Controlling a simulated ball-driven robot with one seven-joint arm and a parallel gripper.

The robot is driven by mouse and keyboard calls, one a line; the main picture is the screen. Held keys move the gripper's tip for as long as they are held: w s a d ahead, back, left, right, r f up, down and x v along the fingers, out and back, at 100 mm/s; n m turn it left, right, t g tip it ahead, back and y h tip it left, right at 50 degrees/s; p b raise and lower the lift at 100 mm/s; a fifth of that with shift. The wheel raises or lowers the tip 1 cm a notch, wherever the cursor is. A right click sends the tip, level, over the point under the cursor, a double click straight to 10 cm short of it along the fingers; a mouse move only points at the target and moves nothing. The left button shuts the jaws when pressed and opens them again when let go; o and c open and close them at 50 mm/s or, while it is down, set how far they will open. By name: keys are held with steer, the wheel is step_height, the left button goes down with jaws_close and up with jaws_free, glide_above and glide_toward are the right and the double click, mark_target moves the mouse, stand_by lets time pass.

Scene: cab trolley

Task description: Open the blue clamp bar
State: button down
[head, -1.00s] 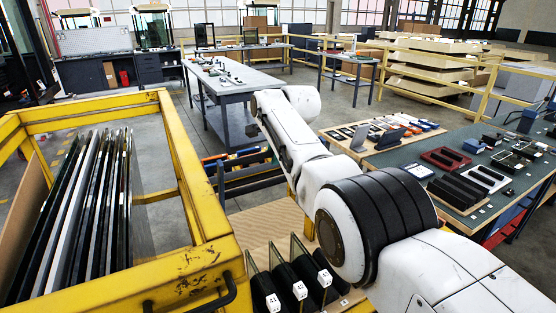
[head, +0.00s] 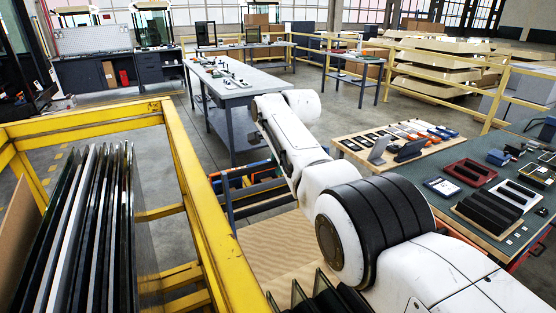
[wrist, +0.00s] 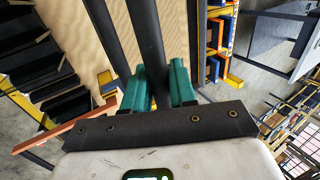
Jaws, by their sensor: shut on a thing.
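In the wrist view, my gripper (wrist: 158,88) has two teal fingers. They are closed around a dark round bar (wrist: 148,45) that runs up and out of the picture. The bar looks dark grey to black here; I cannot make out blue on it. A second dark bar (wrist: 103,35) runs beside it on the left. In the head view my arm hides the gripper and whatever it holds. Low blue and orange bars (head: 238,172) show left of my arm; I cannot tell whether the clamp bar is among them.
A yellow frame (head: 190,170) holding upright dark panels (head: 85,230) stands close at left. A wooden board (head: 275,240) lies below my arm. A green-topped table (head: 455,160) with parts is at right, a grey workbench (head: 235,85) ahead. Open floor shows beyond the frame.

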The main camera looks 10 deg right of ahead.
steer(key=shift+f, duration=0.1)
steer(key=c, duration=1.1)
jaws_free()
steer(key=shift+d, duration=0.1)
steer(key=shift+o, duration=0.2)
steer(key=shift+s+a+r, duration=0.2)
steer(key=shift+s+r, duration=0.05)
steer(key=shift+r, duration=0.45)
steer(key=b+v, duration=0.1)
steer(key=v, duration=0.8)
steer(key=shift+d+r, duration=0.2)
steer(key=shift+d, duration=0.1)
steer(key=shift+s, duration=0.1)
steer(key=shift+f, duration=0.1)
